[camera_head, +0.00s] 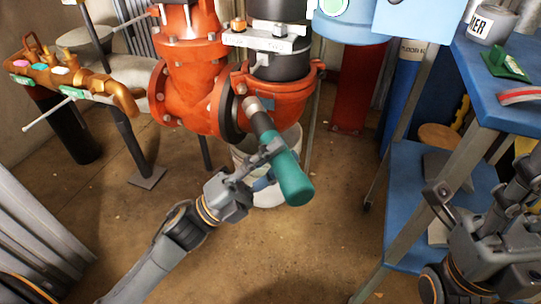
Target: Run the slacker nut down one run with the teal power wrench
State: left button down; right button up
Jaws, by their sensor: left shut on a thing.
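The teal power wrench (291,178) is held in my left gripper (266,163), which is shut around its body. Its dark barrel and grey socket end (251,104) point up and left, overlapping the red pipe flange in the picture; I cannot tell whether the socket touches anything. Above it is a grey clamp plate (262,41) on the black pipe, with a brass-coloured nut (238,25) at left and a greyer one (279,31) at right. I cannot tell which is slacker. My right gripper (481,184) is at lower right, fingers apart and empty, in front of the blue shelf.
Red valve piping (190,75) fills the upper middle. A white bucket (256,150) stands behind the wrench. A brass manifold (70,73) is at left. A blue workbench (480,75) with a lower blue shelf (405,170) is at right. The concrete floor in front is clear.

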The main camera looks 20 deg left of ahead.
aim_at(262, 132)
pick_arm(q)
jog(key=shift+r, duration=0.15)
jog(key=shift+w+a, duration=0.95)
jog(key=shift+w, duration=0.2)
jog(key=shift+w+a, duration=0.9)
jog(key=shift+w, duration=0.25)
jog(key=shift+w+a, duration=0.45)
jog(key=shift+w, duration=0.15)
dwell(1.4)
